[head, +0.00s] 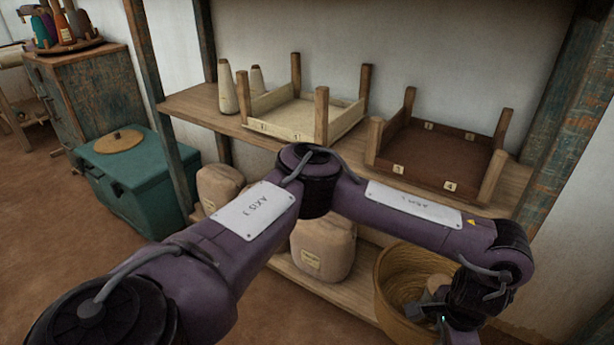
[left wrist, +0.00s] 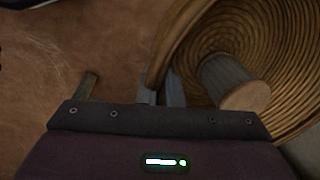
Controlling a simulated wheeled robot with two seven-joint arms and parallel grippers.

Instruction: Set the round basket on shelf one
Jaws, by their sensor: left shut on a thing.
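The round basket (head: 392,285) is woven, tan and open at the top, at the lower right of the head view beside the right end of the lower shelf (head: 335,290). My left gripper (left wrist: 163,92) is shut on its rim (left wrist: 157,62). In the head view my wrist covers the basket's right part. A cylinder with a pale wooden end (left wrist: 245,97) lies inside the basket (left wrist: 285,60). I cannot tell whether the basket's base touches anything. The upper shelf (head: 190,102) carries two trays. No shelf label is readable as shelf one. My right gripper is out of view.
A pale tray (head: 290,120) and a brown tray (head: 435,150), both with corner posts, fill much of the upper shelf, with cones (head: 227,88) to their left. Sacks (head: 325,245) stand on the lower shelf. A teal chest (head: 135,185) stands left; worn posts (head: 565,110) frame the shelves.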

